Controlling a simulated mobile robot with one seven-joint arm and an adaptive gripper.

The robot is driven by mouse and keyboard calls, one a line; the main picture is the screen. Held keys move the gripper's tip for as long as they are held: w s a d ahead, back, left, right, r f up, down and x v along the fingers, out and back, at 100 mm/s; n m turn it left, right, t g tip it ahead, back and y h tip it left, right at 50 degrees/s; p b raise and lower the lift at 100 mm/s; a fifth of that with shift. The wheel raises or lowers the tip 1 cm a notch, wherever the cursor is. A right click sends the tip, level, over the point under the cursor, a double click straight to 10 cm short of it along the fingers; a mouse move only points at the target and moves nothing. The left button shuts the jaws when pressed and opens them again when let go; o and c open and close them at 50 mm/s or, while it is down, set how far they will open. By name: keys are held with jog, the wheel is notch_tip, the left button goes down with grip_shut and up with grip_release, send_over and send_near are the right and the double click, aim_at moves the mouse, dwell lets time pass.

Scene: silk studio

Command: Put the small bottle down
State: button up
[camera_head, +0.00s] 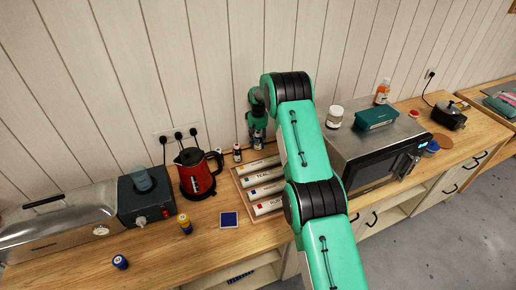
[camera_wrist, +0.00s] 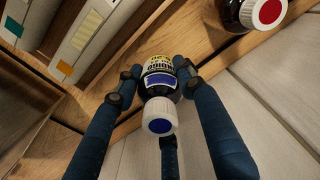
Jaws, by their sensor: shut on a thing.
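My gripper (camera_wrist: 158,88) is shut on a small bottle (camera_wrist: 160,112), with its fingers around the bottle's sides. In the head view my gripper (camera_head: 257,130) is at the back of the counter near the wall, behind the tray of labelled boxes. The bottle shows there below the fingers (camera_head: 257,143), partly hidden. I cannot tell whether its base touches the wood.
A dark bottle with a red-dotted cap (camera_wrist: 262,12) stands close by; it also shows in the head view (camera_head: 237,154). The wooden tray (camera_head: 236,178) holds several labelled boxes. A red kettle (camera_head: 196,174) stands left, a microwave (camera_head: 362,150) right.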

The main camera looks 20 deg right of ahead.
aim_at(258, 133)
jog(key=shift+f, duration=2)
jog(key=shift+f, duration=0.15)
jog(key=o, duration=1.2)
jog(key=shift+r+p, duration=0.2)
jog(key=shift+p, duration=0.1)
jog(key=shift+r+b, duration=0.85)
jog(key=shift+r, duration=5.15)
jog(key=shift+r, duration=0.1)
